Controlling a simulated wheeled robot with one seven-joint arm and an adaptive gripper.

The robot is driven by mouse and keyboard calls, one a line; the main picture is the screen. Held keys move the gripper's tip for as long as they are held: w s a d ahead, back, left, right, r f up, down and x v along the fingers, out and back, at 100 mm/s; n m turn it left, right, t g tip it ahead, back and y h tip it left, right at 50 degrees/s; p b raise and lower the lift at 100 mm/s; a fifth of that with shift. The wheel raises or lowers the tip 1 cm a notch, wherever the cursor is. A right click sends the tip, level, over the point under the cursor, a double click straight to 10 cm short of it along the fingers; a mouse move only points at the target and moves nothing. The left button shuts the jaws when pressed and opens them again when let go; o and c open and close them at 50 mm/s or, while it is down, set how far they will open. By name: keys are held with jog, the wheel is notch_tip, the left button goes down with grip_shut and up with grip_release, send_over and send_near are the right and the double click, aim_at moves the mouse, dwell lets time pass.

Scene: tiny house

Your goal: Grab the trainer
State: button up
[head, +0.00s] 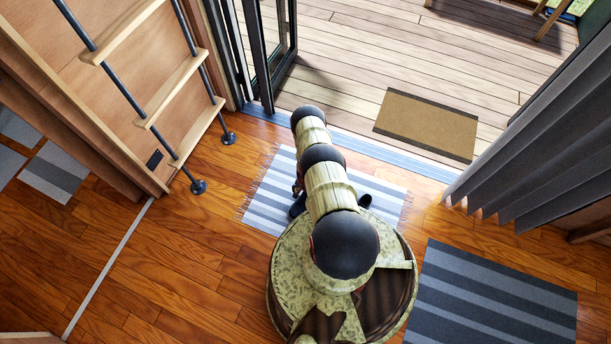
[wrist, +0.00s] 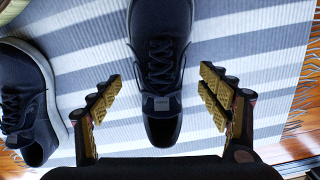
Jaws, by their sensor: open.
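A dark navy trainer (wrist: 161,62) with dark laces lies on the striped rug in the wrist view, pointing up the picture. A second dark trainer (wrist: 26,108) with a pale sole edge lies to its left, partly cut off by the frame. My gripper (wrist: 155,105) is open, with one finger on each side of the first trainer's near end, and it does not visibly touch it. In the head view my arm covers most of the trainers; a dark part of one shows at the left (head: 298,206) and a bit at the right (head: 364,201).
The blue and white striped rug (head: 264,196) lies on the wooden floor before the open glass door (head: 272,50). A ladder (head: 170,90) stands at the left. A grey curtain (head: 540,125) hangs at the right. A dark striped rug (head: 495,295) lies at lower right.

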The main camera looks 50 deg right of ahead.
jog(key=shift+f+b, duration=0.55)
jog(key=shift+f, duration=1.25)
jog(key=shift+c, duration=0.7)
jog(key=shift+s, duration=0.1)
jog(key=c, duration=1.4)
